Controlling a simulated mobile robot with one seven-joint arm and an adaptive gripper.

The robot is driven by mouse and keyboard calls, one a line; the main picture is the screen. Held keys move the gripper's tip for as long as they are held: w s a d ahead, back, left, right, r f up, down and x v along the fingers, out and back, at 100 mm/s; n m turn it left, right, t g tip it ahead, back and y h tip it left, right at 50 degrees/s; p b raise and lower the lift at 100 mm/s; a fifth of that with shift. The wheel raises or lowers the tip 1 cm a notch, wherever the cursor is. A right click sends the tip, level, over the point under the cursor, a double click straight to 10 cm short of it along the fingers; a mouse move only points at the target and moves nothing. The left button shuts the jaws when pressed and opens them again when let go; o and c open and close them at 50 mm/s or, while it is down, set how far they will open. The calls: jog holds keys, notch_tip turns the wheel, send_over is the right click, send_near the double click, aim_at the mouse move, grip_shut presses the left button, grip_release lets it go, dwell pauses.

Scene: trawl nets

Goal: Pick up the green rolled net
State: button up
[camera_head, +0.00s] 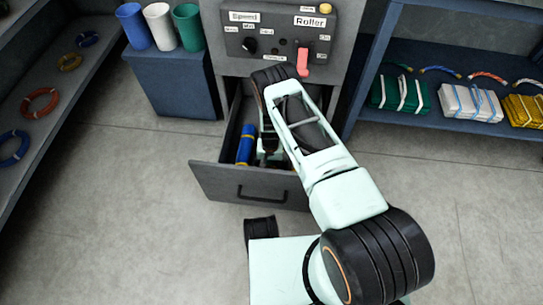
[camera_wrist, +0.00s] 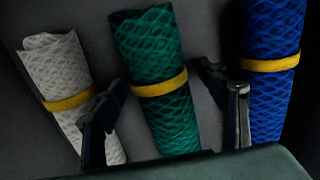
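The green rolled net (camera_wrist: 165,110), with a yellow band around it, lies between a white rolled net (camera_wrist: 62,85) and a blue rolled net (camera_wrist: 270,75) in the wrist view. My gripper (camera_wrist: 163,85) is open, with one finger on each side of the green net. The left finger overlaps the white net in the picture and the right finger is close to the blue net. Whether either finger touches a net cannot be told. In the head view my gripper (camera_head: 268,150) is inside the open drawer (camera_head: 220,183), and my arm hides the green net.
The drawer walls surround my gripper. Above it is a panel (camera_head: 262,42) with a red lever (camera_head: 303,62). A blue cabinet (camera_head: 172,85) with cups stands left. Shelves with coiled rings (camera_head: 40,103) and folded nets (camera_head: 470,103) flank the area. The floor in front is mostly clear.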

jog(key=c, duration=1.7)
